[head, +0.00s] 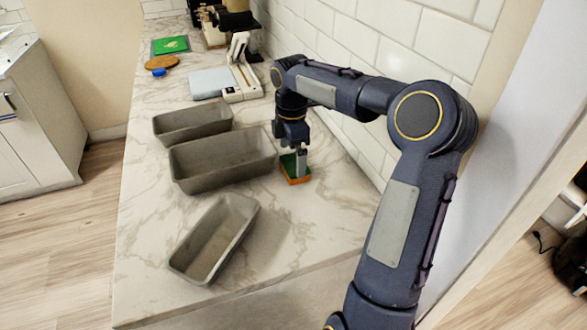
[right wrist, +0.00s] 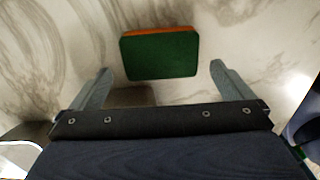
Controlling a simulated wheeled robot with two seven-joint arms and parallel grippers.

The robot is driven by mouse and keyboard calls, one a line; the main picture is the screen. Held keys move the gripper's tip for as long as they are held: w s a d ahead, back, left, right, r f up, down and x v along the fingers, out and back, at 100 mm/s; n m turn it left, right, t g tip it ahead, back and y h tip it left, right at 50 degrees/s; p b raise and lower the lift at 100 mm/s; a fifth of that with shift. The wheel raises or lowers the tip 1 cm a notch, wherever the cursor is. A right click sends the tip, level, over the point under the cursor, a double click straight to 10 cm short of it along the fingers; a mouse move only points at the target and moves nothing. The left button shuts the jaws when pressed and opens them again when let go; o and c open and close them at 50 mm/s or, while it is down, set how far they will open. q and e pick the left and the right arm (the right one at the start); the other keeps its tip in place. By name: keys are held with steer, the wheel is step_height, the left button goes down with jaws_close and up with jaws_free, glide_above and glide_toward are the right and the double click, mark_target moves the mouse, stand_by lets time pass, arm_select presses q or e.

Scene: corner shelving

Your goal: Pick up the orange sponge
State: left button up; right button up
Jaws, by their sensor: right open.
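The sponge (head: 294,168) is on the marble counter, to the right of the middle grey bin. It has a green top and an orange lower part. In the right wrist view the sponge (right wrist: 160,53) shows its green face with an orange edge behind, ahead of and between the fingertips. My right gripper (head: 301,165) is over the sponge in the head view, pointing down and partly covering it. In the right wrist view its two fingers (right wrist: 160,80) are wide apart with nothing gripped. My left gripper is not in view.
Three grey bins stand left of the sponge: a far one (head: 193,122), a middle one (head: 185,179) close by and a near tilted one (head: 178,263). A tiled wall (head: 350,140) is on the right. A kitchen scale (head: 243,86) is farther back. Bare counter (head: 320,225) lies in front.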

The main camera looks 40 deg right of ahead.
mark_target(292, 164)
steer(key=shift+f, duration=1.35)
steer(key=shift+s, duration=0.1)
steer(key=c, duration=1)
steer(key=shift+o, duration=0.2)
steer(key=shift+r, duration=0.15)
step_height(292, 164, up, 10)
steer(key=shift+p, duration=0.4)
